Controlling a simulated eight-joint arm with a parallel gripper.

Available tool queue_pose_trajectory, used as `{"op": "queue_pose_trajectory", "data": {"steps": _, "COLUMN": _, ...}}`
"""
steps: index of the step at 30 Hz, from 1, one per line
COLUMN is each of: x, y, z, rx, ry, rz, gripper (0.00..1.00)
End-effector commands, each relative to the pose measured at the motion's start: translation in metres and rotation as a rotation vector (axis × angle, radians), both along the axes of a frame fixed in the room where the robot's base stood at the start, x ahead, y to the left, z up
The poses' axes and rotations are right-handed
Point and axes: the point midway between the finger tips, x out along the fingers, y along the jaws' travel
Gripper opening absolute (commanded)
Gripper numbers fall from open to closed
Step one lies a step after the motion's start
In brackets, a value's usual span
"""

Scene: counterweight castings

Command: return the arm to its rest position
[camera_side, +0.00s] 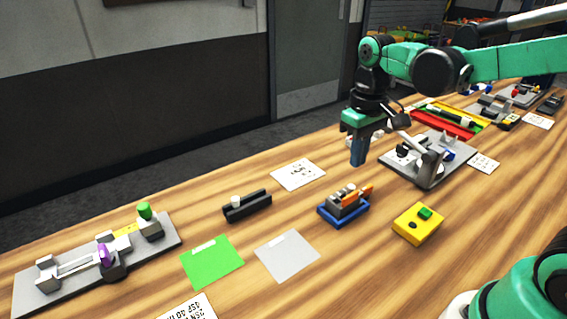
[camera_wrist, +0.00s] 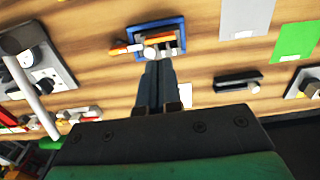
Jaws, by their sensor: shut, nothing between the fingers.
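My gripper (camera_side: 358,152) is in the air over the wooden table, pointing down, its fingers together and empty. In the wrist view the closed fingers (camera_wrist: 159,75) reach toward the blue tray (camera_wrist: 183,24). In the side view the blue tray (camera_side: 333,217) lies below and slightly left of the fingertips. It holds grey blocks (camera_side: 345,201) and an orange-handled item (camera_side: 362,191). The fingers appear apart from it. My teal arm stretches in from the right.
A grey fixture plate (camera_side: 429,179) stands close right of my gripper. A yellow box (camera_side: 418,224) with a green button is nearer. A black block (camera_side: 247,207), a green sheet (camera_side: 212,262), a grey sheet (camera_side: 287,255) and a long fixture (camera_side: 40,293) lie left. Bare wood lies between them.

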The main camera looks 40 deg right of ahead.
Motion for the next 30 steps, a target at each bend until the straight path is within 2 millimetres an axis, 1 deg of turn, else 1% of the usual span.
{"op": "queue_pose_trajectory", "data": {"steps": 10, "x": 0.0, "y": 0.0, "z": 0.002, "rx": 0.0, "ry": -0.001, "rz": 0.0, "gripper": 0.0}}
{"op": "queue_pose_trajectory", "data": {"steps": 14, "x": -0.005, "y": 0.003, "z": 0.005, "rx": -0.005, "ry": -0.045, "rz": 0.001, "gripper": 0.0}}
{"op": "queue_pose_trajectory", "data": {"steps": 17, "x": -0.013, "y": 0.009, "z": 0.009, "rx": -0.012, "ry": -0.138, "rz": 0.002, "gripper": 0.0}}
{"op": "queue_pose_trajectory", "data": {"steps": 24, "x": -0.033, "y": 0.025, "z": 0.012, "rx": -0.014, "ry": -0.438, "rz": 0.002, "gripper": 0.0}}
{"op": "queue_pose_trajectory", "data": {"steps": 30, "x": -0.041, "y": 0.032, "z": 0.01, "rx": -0.003, "ry": -0.592, "rz": 0.001, "gripper": 0.0}}
